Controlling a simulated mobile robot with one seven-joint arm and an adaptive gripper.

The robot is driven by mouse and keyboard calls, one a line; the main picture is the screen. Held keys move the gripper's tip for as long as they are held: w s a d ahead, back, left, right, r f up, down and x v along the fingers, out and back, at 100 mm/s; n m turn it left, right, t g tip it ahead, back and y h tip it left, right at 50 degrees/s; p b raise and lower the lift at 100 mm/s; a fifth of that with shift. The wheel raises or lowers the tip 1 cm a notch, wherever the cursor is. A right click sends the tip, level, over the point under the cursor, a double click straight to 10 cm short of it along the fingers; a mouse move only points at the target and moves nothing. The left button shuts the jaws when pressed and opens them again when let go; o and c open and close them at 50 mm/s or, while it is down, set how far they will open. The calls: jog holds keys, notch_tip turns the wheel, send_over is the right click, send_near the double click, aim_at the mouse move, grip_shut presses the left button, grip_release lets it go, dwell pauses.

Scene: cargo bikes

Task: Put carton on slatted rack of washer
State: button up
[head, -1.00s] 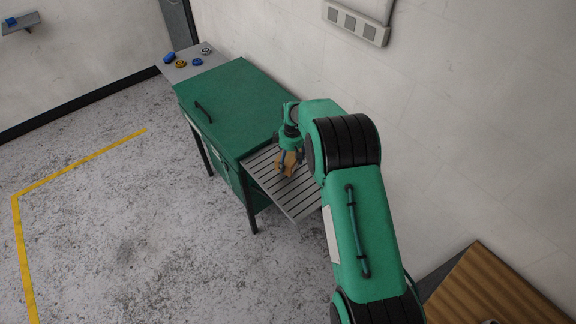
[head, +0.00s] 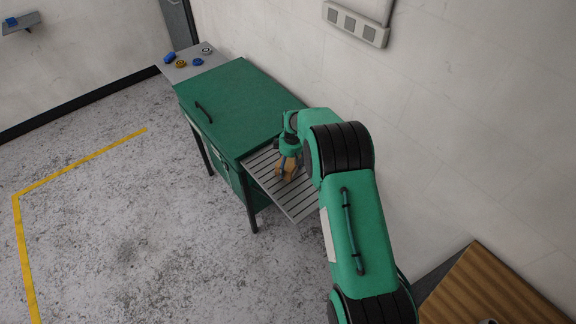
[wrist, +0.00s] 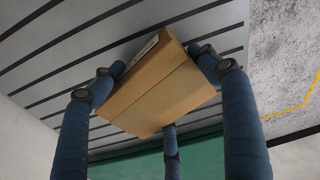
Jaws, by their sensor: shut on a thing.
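A small brown carton (wrist: 160,88) is held between the blue fingers of my gripper (wrist: 160,75) in the wrist view. In the head view the carton (head: 285,172) shows below my gripper (head: 288,163), over the grey slatted rack (head: 297,200). The slatted rack (wrist: 55,50) lies behind the carton in the wrist view. I cannot tell whether the carton touches the slats. The rack sticks out from the right side of the green washer (head: 235,105), which has a dark handle on its lid.
A grey side shelf (head: 180,72) at the washer's far end holds several small blue, yellow and grey parts. A wall runs close behind the washer and rack. A wooden top (head: 495,290) stands at lower right. The floor at left is clear.

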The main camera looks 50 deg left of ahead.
aim_at(291, 163)
jog(key=o, duration=1.9)
jog(key=shift+w+d+r+b, duration=0.15)
jog(key=shift+r+b, duration=0.2)
jog(key=shift+r, duration=1.65)
jog(key=shift+d+r+b, duration=0.2)
jog(key=shift+r+b, duration=0.1)
jog(key=shift+r, duration=1.7)
jog(key=shift+w+d+r+b, duration=0.15)
jog(key=shift+r+b, duration=0.2)
jog(key=shift+r, duration=1.65)
jog(key=shift+s, duration=0.1)
